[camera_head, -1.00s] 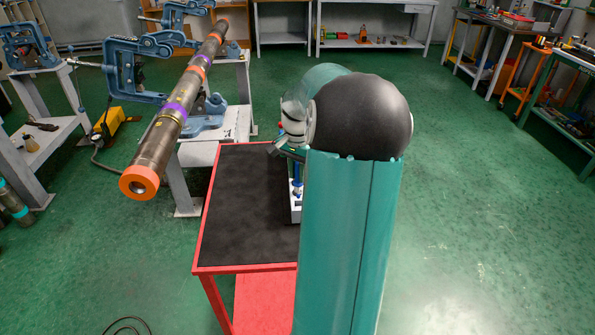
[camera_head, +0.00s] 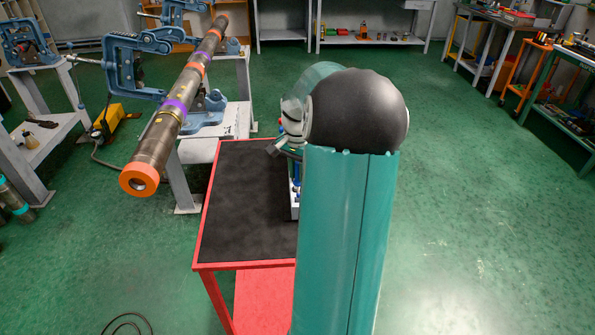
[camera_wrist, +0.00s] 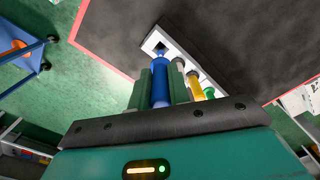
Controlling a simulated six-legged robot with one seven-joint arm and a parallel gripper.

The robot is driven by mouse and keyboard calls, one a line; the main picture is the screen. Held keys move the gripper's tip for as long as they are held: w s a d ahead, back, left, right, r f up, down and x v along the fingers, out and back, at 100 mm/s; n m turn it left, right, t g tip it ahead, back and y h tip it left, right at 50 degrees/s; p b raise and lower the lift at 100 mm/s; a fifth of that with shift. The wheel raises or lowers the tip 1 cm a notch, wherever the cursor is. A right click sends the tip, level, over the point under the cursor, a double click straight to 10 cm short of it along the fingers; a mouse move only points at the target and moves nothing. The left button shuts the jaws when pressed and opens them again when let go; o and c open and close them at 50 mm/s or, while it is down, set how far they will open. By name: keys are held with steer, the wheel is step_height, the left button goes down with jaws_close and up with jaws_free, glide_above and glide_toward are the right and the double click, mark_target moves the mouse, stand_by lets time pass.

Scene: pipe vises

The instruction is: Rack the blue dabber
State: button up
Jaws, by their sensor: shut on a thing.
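In the wrist view my gripper (camera_wrist: 161,88) is shut on the blue dabber (camera_wrist: 160,76), which stands between its two green fingers. The white rack (camera_wrist: 153,39) lies just beyond the fingers on the black table top. The dabber's far end is close to a dark square opening at the rack's end; I cannot tell whether it is inside. A yellow dabber (camera_wrist: 195,88), a green one (camera_wrist: 210,92) and a pale one (camera_wrist: 179,65) stand along the rack to the right. In the head view my arm hides most of the rack (camera_head: 295,212) and the gripper.
The red-edged table (camera_head: 243,264) has a bare black top left of the rack. A long pipe (camera_head: 155,143) with an orange end, held in blue vises (camera_head: 133,65), juts out above and left of the table.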

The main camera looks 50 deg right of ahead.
mark_target(298, 184)
steer(key=shift+f, duration=3.45)
stand_by(2.5)
steer(key=o, duration=0.8)
steer(key=shift+o, duration=0.4)
steer(key=shift+r, duration=0.1)
step_height(298, 184, up, 14)
steer(key=shift+f, duration=0.15)
